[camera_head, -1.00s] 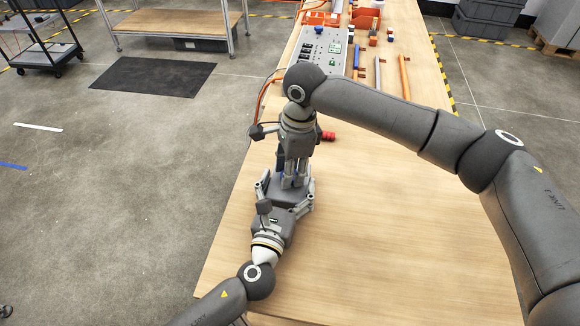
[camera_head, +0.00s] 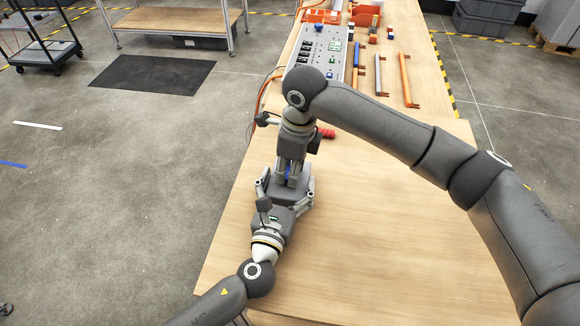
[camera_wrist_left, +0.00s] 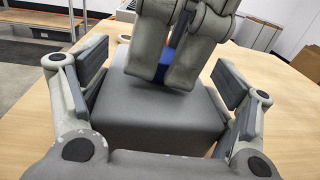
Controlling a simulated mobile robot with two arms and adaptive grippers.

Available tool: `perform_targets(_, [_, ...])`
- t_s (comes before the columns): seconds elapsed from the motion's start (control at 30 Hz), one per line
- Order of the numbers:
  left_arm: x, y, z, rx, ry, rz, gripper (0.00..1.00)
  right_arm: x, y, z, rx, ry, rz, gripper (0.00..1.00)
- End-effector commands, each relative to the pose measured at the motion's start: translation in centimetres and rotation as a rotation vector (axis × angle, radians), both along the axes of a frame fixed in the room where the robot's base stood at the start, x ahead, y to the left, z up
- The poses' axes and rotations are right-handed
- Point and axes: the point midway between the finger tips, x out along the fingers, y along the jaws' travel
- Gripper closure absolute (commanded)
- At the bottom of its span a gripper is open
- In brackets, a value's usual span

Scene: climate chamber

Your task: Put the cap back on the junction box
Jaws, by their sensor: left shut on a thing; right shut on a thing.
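The grey junction box (camera_wrist_left: 160,118) sits on the table between the fingers of my left gripper (camera_head: 285,190), which is shut on its sides. The box also shows in the head view (camera_head: 287,197), partly covered by both grippers. My right gripper (camera_head: 289,176) points down over the top of the box and is shut on a blue part, seemingly the cap (camera_wrist_left: 166,62). Only a sliver of the blue part shows between the right fingers (camera_wrist_left: 180,70). It is at the top of the box; I cannot tell whether it is seated.
A red item (camera_head: 327,133) lies on the table (camera_head: 390,240) just behind my right gripper. A control panel (camera_head: 318,50) with cables stands farther back, with orange and blue bars (camera_head: 403,80) to its right. The table's right front is clear.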

Motion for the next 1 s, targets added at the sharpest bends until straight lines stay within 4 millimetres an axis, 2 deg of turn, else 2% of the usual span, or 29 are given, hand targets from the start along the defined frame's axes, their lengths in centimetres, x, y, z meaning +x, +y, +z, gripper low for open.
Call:
perform_targets(0.03, [0.0,0.0,-0.1,-0.001,0.002,0.0,0.85,0.0,0.1,0.0,0.001,0.0,0.002,0.65])
perform_targets(0.2, [0.0,0.0,-0.1,0.0,0.002,0.0,0.85,0.0,0.0,0.0,0.001,0.0,0.002,0.45])
perform_targets(0.53, [0.0,0.0,-0.1,0.0,0.002,0.0,0.85,0.0,0.0,0.3,0.002,-0.001,0.003,0.45])
perform_targets(0.8, [0.0,0.0,-0.1,0.0,0.002,0.0,0.85,0.0,0.1,3.7,0.002,-0.001,0.003,0.45])
perform_targets(1.0, [0.0,0.0,-0.1,0.0,0.002,0.0,0.85,0.0,0.0,4.6,0.0,0.001,0.003,0.45])
